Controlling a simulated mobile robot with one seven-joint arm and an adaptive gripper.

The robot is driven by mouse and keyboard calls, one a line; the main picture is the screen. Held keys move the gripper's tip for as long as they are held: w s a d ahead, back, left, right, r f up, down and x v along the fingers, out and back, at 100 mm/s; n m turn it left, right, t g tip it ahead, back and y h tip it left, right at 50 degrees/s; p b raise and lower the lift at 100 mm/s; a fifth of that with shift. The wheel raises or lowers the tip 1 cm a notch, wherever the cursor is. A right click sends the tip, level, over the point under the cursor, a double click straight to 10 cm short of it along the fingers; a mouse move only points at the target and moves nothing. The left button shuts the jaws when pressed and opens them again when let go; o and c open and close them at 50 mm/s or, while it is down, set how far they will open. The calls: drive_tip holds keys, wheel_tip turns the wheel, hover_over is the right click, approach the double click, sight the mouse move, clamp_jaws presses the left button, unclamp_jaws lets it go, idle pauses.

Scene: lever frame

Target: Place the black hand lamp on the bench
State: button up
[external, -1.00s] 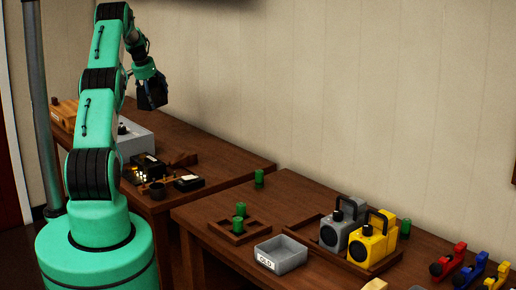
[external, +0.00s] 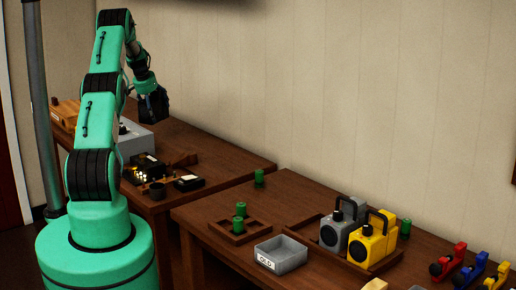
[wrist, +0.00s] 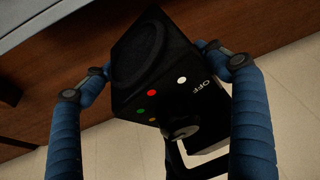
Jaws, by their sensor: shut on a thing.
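The black hand lamp (wrist: 160,75) is a dark box with a round face, coloured dots, a white "OFF" label and a handle at its lower end in the wrist view. My gripper (wrist: 154,69) has its two blue fingers on opposite sides of it and is shut on it. In the external view the lamp (external: 154,107) hangs small and dark under my gripper (external: 150,92), above the back-left bench (external: 225,158) and near the wall. Its details cannot be made out there.
The back-left bench holds a grey box (external: 136,140), a black device with small lights (external: 146,169), a dark cup and a small box (external: 189,183). The front-right bench holds a grey tray marked "OLD" (external: 281,262), grey (external: 336,238) and yellow lamps (external: 369,245), and green cylinders.

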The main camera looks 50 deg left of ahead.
sight(153, 103)
drive_tip(key=shift+f+b, duration=0.3)
drive_tip(key=shift+f, duration=2.05)
drive_tip(key=shift+f+b, duration=0.3)
drive_tip(key=shift+f, duration=1.6)
drive_tip(key=shift+f, duration=0.1)
drive_tip(key=o, duration=1.5)
drive_tip(key=shift+f, duration=0.1)
drive_tip(key=shift+p+v, duration=0.85)
drive_tip(key=shift+v, duration=5.3)
